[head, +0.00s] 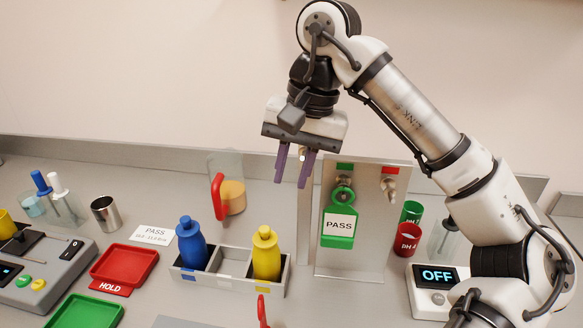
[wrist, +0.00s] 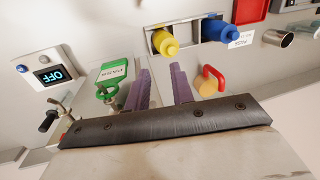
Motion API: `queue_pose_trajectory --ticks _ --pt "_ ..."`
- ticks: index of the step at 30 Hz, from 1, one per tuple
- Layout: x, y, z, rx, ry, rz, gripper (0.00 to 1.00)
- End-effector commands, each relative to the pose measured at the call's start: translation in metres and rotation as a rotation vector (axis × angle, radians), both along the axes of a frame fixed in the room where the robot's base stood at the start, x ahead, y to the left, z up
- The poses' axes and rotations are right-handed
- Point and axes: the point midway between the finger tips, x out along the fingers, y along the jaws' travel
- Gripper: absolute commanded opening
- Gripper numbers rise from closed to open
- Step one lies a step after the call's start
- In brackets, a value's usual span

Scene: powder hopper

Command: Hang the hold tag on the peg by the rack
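My gripper (head: 294,168) is raised in front of the back wall, its two purple fingers apart with nothing between them. It also shows open in the wrist view (wrist: 163,88). A metal panel (head: 350,262) stands right of the gripper. A green PASS tag (head: 340,228) hangs on its left peg, below a green label; the tag also shows in the wrist view (wrist: 112,74). The panel's right peg (head: 389,184), below a red label, is bare. A silver fitting (head: 302,153) shows partly behind the fingers. I cannot make out a hold tag in either view.
A rack (head: 230,284) holds a blue bottle (head: 191,245) and a yellow bottle (head: 266,254), with an empty slot between. A red HOLD tray (head: 126,264) lies to the left. An OFF display unit (head: 436,290) and red cup (head: 407,239) sit right.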

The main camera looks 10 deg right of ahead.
Motion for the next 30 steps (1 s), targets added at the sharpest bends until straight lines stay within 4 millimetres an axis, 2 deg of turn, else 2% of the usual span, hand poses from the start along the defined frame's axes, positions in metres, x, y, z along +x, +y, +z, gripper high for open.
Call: queue_pose_trajectory --ticks 1,10,14,30 --pt "0.015 -0.013 -0.003 -0.007 -0.031 -0.058 0.32" --pt "0.013 -0.012 -0.001 -0.01 -0.031 -0.053 0.32" --pt "0.013 -0.013 0.008 -0.011 -0.031 -0.054 0.32" --pt "0.014 -0.037 0.091 -0.009 -0.023 -0.061 0.32"
